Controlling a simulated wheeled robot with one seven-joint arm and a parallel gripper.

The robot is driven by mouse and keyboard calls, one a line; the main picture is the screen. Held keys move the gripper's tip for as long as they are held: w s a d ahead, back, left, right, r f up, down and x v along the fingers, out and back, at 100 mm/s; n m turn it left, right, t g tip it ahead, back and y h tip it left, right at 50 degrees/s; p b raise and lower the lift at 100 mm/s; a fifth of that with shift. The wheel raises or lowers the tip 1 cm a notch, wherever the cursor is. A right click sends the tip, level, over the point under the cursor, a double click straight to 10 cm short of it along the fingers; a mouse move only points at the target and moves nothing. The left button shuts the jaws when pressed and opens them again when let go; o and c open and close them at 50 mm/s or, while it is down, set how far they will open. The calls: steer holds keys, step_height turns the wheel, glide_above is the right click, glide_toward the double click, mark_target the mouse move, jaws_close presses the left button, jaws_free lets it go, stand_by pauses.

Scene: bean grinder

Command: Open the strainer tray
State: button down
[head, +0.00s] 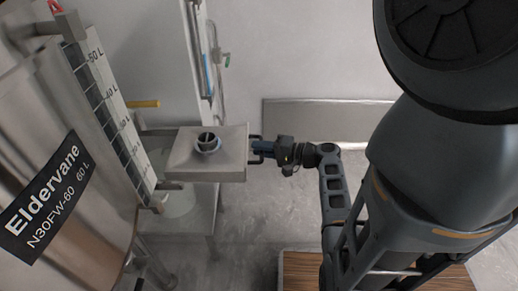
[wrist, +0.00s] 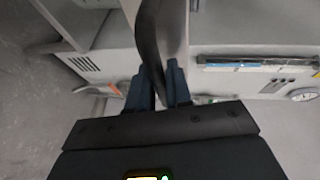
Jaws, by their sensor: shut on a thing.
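The strainer tray seems to be the pale grey metal box (head: 228,165) at the middle of the head view, with a round dark opening on top and a dark handle (head: 254,157) on its right side. My gripper (head: 262,149) is at that handle, to the right of the box. In the wrist view, the blue fingers of my gripper (wrist: 162,82) are shut on the dark curved handle (wrist: 148,35). How far the tray is pulled out cannot be told.
A large steel tank (head: 75,185) with a litre scale stands at the left. A yellow lever (head: 143,104) is behind the box. A wooden surface (head: 300,268) lies at the lower middle. Grey floor (head: 262,215) is open below and right of the box.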

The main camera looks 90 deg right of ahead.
steer(key=c, duration=1.1)
jaws_free()
steer(key=p+v, duration=0.1)
steer(key=v, duration=0.6)
steer(key=shift+s+a, duration=0.15)
steer(key=shift+s, duration=0.2)
steer(key=shift+s, duration=0.1)
